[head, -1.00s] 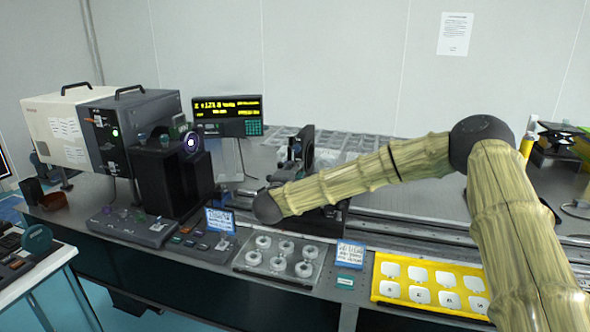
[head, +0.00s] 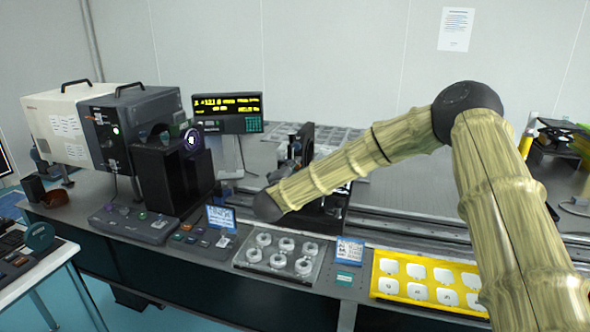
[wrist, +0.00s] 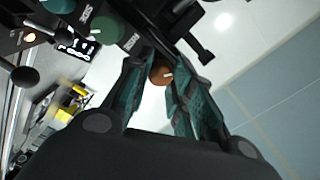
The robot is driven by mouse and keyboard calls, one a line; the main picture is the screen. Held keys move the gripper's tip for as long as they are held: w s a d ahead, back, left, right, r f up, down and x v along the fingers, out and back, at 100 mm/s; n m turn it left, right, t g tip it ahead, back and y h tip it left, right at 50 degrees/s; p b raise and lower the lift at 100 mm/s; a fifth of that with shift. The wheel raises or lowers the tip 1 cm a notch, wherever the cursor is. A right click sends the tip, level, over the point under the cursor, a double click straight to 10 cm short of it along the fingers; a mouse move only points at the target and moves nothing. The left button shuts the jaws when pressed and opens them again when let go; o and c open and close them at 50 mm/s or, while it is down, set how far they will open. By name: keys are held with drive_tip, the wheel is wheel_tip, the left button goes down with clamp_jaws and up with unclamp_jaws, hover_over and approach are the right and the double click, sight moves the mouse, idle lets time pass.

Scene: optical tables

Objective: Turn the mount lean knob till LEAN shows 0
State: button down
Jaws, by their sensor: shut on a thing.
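In the wrist view my gripper (wrist: 158,82) has its two teal fingers closed around a brown-orange knob (wrist: 161,73) with a white mark. A green knob (wrist: 107,31) sits beside it on the dark mount (wrist: 180,20), and another green knob (wrist: 58,5) is at the top edge. In the head view the mount (head: 303,150) stands on the rail, partly behind my arm, and my fingers are hidden there. The readout (head: 228,105) shows yellow text on black, too small to read surely; I cannot make out LEAN or its value.
A clear tray of white rings (head: 265,267) and a yellow tray of white pieces (head: 375,290) lie at the table's front edge. A black box (head: 165,178) and a large instrument (head: 70,125) stand left. A rail (head: 400,225) runs right.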

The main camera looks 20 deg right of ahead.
drive_tip(key=c, duration=1.2)
unclamp_jaws()
drive_tip(key=shift+c, duration=0.2)
drive_tip(key=v, duration=1.2)
